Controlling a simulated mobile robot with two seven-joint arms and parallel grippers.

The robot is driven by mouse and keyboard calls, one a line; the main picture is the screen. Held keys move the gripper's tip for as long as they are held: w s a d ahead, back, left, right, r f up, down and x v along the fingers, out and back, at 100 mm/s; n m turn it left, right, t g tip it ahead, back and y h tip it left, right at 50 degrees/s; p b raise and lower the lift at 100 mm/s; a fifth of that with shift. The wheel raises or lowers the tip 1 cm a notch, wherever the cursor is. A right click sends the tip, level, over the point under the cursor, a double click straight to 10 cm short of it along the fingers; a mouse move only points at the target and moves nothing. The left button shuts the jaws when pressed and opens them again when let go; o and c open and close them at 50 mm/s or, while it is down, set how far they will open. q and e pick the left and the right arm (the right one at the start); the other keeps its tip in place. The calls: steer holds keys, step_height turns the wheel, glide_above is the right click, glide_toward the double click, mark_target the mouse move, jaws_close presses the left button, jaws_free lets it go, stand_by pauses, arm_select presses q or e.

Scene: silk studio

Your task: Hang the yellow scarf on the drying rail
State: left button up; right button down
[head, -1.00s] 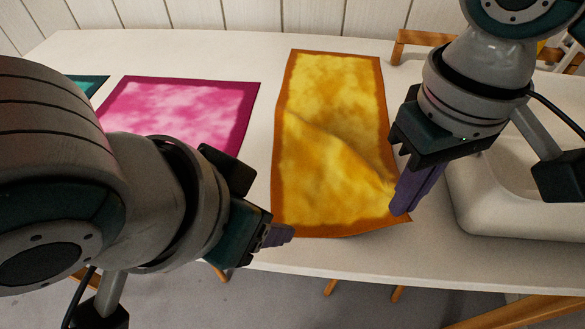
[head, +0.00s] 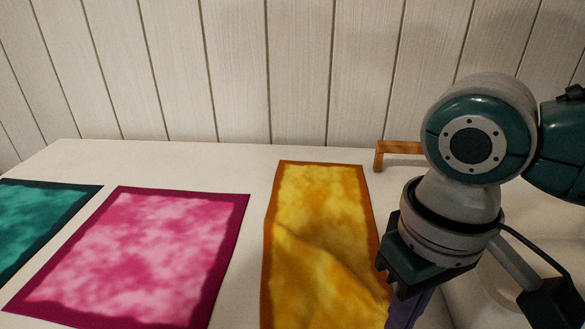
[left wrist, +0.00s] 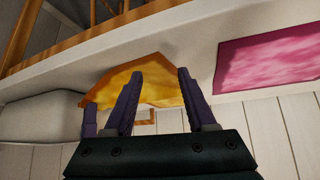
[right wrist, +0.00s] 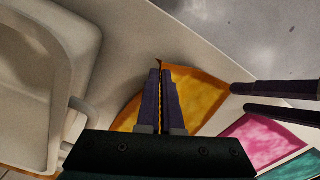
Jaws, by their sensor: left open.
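The yellow scarf (head: 318,210) with an orange border lies on the white table, a diagonal fold running toward my right gripper. In the head view that gripper's fingers (head: 408,305) are at the scarf's right edge, their tips cut off below. In the right wrist view the fingers (right wrist: 166,75) are shut together with a scarf corner at their tips. My left gripper (left wrist: 160,80) is open in the left wrist view, the scarf (left wrist: 150,82) showing between and beyond its fingers; I see no cloth gripped. It is outside the head view. I cannot identify the drying rail with certainty.
A pink cloth (head: 140,250) and a teal cloth (head: 40,220) lie flat left of the scarf. A white basin (right wrist: 75,50) is on the other side. A wooden bar (head: 400,147) stands at the table's back, before a panelled wall. Wooden bars (left wrist: 95,35) show past the table edge.

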arm_select(q)
steer(key=shift+x, duration=1.4)
steer(key=shift+f, duration=0.1)
steer(key=shift+c, duration=0.7)
steer(key=shift+f, duration=0.15)
jaws_close()
steer(key=shift+a, duration=0.1)
steer(key=shift+r, duration=2.6)
